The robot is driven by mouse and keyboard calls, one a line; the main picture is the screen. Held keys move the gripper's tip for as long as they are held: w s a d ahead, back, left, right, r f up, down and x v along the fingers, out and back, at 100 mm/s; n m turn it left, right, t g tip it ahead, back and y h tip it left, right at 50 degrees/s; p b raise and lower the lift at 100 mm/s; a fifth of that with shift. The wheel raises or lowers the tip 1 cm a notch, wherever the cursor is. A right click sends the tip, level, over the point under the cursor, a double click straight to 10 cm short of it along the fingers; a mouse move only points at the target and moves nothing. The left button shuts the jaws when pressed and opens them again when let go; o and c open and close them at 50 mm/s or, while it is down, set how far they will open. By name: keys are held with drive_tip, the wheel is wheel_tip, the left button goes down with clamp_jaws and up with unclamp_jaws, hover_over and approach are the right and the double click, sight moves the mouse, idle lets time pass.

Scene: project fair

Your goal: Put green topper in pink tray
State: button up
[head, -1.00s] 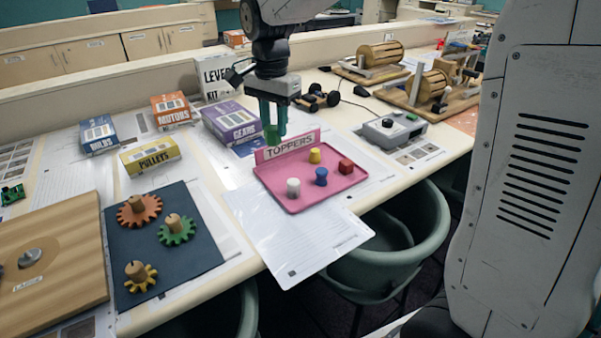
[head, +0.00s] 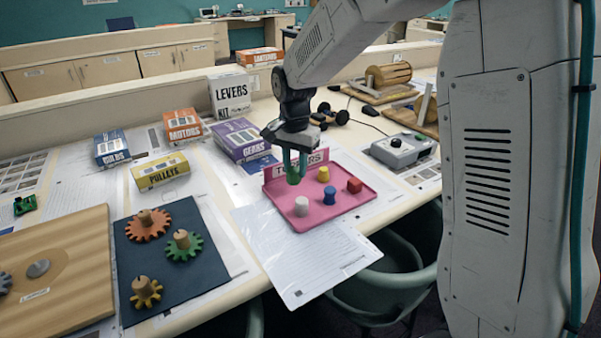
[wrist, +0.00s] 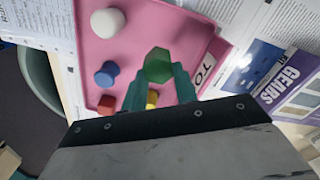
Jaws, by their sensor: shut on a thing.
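My gripper (head: 293,170) is shut on the green topper (head: 293,178), which hangs below the fingertips. In the wrist view the green topper (wrist: 158,66) is a hexagonal piece between the teal fingers. The pink tray (head: 344,207) lies flat on the table and has an upright label at its back, partly hidden by my gripper. The held topper is over the tray's back left part, in front of that label. I cannot tell how high above the tray floor it is. The tray also shows in the wrist view (wrist: 160,22).
In the tray stand a white topper (head: 301,206), a blue topper (head: 329,195), a yellow topper (head: 323,174) and a red topper (head: 354,185). A purple gears box (head: 240,141) is behind left. A grey control box (head: 402,150) is at right.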

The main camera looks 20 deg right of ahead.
drive_tip(key=shift+w+d+f, duration=0.2)
drive_tip(key=shift+w+d, duration=0.6)
drive_tip(key=shift+d, duration=0.1)
drive_tip(key=shift+f, duration=1.65)
drive_tip(key=shift+f, duration=0.1)
drive_tip(key=o, duration=1)
drive_tip(key=shift+c, duration=0.2)
